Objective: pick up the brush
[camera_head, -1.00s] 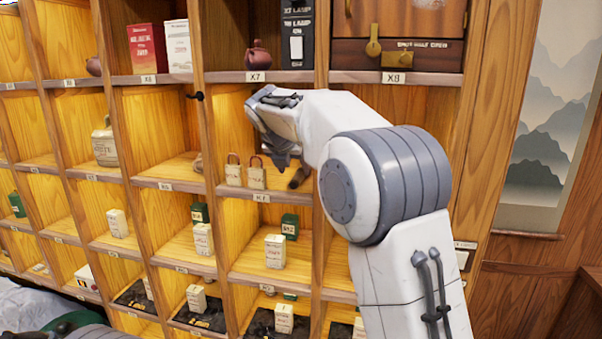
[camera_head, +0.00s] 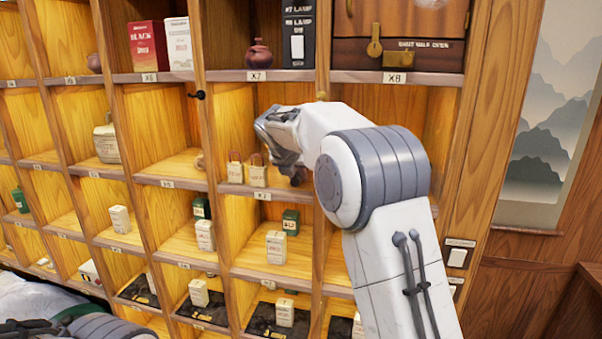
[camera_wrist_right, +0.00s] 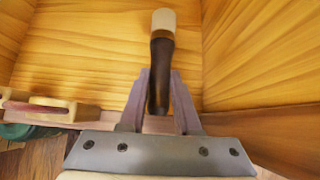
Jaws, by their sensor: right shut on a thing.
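The brush has a dark brown handle and a pale tip. In the right wrist view the brush (camera_wrist_right: 162,45) stands between the two fingers of my right gripper (camera_wrist_right: 160,85), which is shut on its dark handle. The pale end points away from the gripper. In the head view my right gripper (camera_head: 290,158) is inside a cubby below the X7 label. Only a small dark part of the brush (camera_head: 299,177) shows there, beneath the gripper. My left gripper cannot be made out; only part of my left arm shows at the bottom left.
Two small tan bag-shaped boxes (camera_head: 257,172) stand just left of the gripper. Wooden dividers and the shelf's front edge (camera_head: 262,194) bound the cubby closely. Boxes, canisters and a clay teapot (camera_head: 259,53) fill neighbouring cubbies.

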